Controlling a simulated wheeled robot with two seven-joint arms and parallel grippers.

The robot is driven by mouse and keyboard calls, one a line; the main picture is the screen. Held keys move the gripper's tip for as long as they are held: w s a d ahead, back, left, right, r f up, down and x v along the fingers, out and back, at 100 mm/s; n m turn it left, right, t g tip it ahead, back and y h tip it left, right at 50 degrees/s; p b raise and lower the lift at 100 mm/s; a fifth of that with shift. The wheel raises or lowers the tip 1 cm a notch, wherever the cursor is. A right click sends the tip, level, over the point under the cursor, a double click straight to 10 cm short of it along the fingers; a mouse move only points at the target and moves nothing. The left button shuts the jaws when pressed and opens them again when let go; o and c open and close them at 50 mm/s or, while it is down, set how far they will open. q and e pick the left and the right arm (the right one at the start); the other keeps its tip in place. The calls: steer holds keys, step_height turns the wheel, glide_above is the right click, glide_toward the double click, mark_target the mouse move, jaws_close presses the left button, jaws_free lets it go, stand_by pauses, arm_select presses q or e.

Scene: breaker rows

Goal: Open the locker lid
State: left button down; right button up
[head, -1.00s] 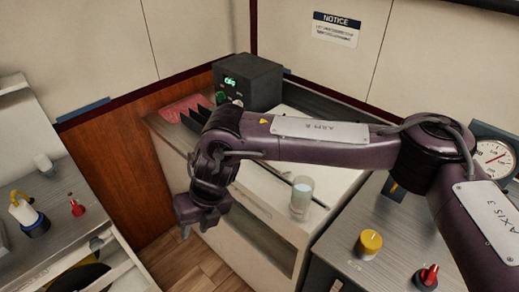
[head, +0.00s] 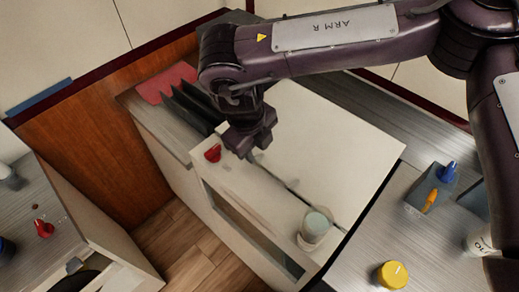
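A white cabinet with a broad flat white top panel (head: 320,150), which looks like the locker lid, stands in the middle. It looks closed, with a dark seam along its front edge. My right gripper (head: 251,154) points down at the front left part of this top, close to the seam. I cannot tell if it touches the panel, and its fingers are too small and dark to show a gap. My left gripper is not in view.
A red knob (head: 212,153) is on the cabinet's front strip, left of the gripper. A pale cup (head: 315,230) stands at the front right of it. Dark upright fins (head: 190,108) are behind left. A yellow knob (head: 392,275) is on the right counter.

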mark_target(262, 166)
steer(key=f, duration=0.2)
steer(key=f+p, duration=0.1)
steer(key=f, duration=0.1)
steer(key=w+d+f, duration=0.1)
steer(key=f, duration=0.1)
steer(key=shift+f+p, duration=0.3)
steer(key=shift+p, duration=0.05)
steer(key=shift+s, duration=0.15)
jaws_close()
